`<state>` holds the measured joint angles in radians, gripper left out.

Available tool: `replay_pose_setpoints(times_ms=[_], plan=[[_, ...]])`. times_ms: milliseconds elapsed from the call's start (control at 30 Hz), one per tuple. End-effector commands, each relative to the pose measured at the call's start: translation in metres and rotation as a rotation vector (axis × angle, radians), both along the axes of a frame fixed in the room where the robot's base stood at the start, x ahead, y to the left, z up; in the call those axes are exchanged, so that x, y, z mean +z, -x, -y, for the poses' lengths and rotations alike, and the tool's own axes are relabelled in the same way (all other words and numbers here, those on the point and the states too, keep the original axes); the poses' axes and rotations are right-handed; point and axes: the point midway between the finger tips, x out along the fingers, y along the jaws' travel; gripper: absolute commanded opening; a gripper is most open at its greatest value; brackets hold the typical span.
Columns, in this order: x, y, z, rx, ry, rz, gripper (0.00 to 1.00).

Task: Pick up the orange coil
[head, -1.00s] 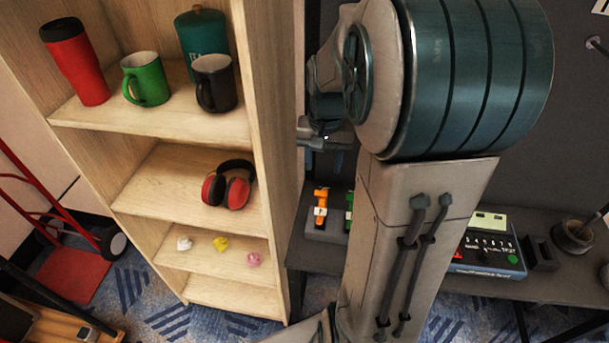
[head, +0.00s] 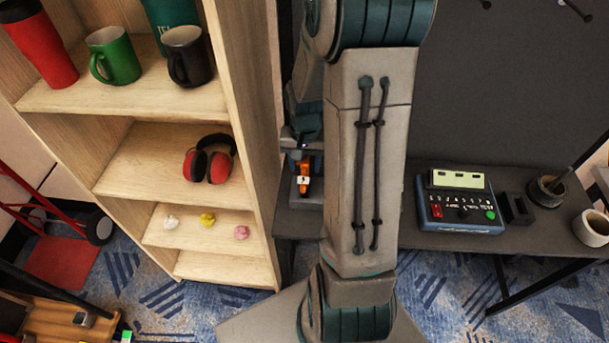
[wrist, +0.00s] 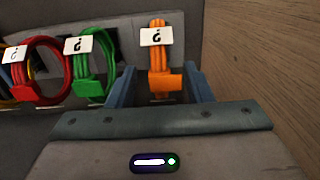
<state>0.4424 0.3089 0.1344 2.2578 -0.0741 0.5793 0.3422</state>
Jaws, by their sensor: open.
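The orange coil (wrist: 158,82) stands at the right end of a row of coils in the wrist view, with a white tag (wrist: 156,37) at its upper part. My gripper (wrist: 158,84) is open, with one blue finger on each side of the coil's lower part; I cannot tell whether either finger touches it. In the head view the orange coil (head: 304,176) shows between the shelf unit and my arm. My gripper (head: 303,150) is just above it there and partly hidden.
A green coil (wrist: 92,68) and a red coil (wrist: 27,72) stand left of the orange one. A wooden side panel (wrist: 262,70) rises close on the right. A shelf unit (head: 247,110) stands left of my arm. A blue device (head: 455,203) sits on the dark bench (head: 400,238).

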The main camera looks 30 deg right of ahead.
Motion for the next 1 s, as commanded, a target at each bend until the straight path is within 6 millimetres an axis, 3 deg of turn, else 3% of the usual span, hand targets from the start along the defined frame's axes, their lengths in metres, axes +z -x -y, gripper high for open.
replay_pose_setpoints(times_ms=[167, 433, 467, 600, 1000], plan=[[-0.018, 0.000, 0.000, 0.000, -0.001, -0.001, 0.46], [-0.021, 0.000, 0.000, 0.000, 0.000, 0.001, 0.46], [-0.021, 0.000, 0.000, 0.000, 0.000, 0.001, 0.44], [-0.021, 0.000, 0.000, 0.000, 0.000, 0.001, 0.05], [-0.012, -0.001, 0.000, -0.001, 0.001, 0.004, 0.02]])
